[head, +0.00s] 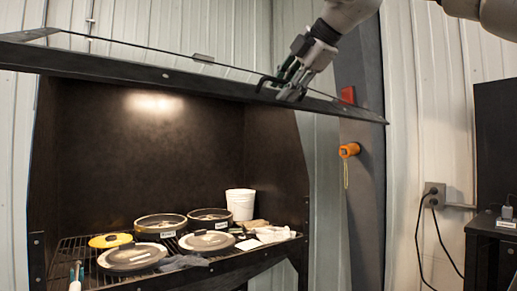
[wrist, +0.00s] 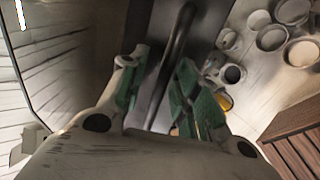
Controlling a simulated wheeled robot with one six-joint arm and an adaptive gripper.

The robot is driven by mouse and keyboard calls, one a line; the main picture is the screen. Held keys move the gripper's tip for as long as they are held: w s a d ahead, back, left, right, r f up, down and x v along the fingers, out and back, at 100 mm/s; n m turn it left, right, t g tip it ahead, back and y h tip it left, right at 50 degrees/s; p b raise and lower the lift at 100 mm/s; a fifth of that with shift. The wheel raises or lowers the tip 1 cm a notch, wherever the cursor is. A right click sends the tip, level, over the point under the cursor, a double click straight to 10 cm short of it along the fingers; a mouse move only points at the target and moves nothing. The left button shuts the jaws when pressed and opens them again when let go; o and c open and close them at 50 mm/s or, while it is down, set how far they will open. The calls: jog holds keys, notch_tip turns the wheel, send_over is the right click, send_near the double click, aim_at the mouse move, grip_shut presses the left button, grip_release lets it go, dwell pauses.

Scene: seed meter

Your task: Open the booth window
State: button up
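The booth window (head: 150,70) is a dark-framed panel at the top of the black booth. It is raised and tilted, and the booth front below it is uncovered. A dark bar handle (head: 266,82) stands on its frame, right of the middle. My gripper (head: 288,88) is at the frame beside this handle. In the wrist view, the dark bar (wrist: 177,45) runs between the two green-padded fingers of my gripper (wrist: 160,85). The fingers are apart, with gaps beside the bar; contact is hard to tell.
Inside the booth, a wire rack (head: 87,270) carries round sieves (head: 160,225), lidded pans, a white cup (head: 240,204) and cloths. A grey post (head: 362,200) with an orange knob (head: 349,150) stands right of the booth. A black cabinet (head: 490,245) is at far right.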

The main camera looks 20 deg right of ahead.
jog(key=w+a+f, duration=0.1)
jog(key=w+f, duration=0.3)
jog(key=f, duration=0.3)
jog(key=w+a+f, duration=0.2)
jog(key=w+f, duration=0.3)
jog(key=f, duration=0.3)
jog(key=shift+r, duration=0.1)
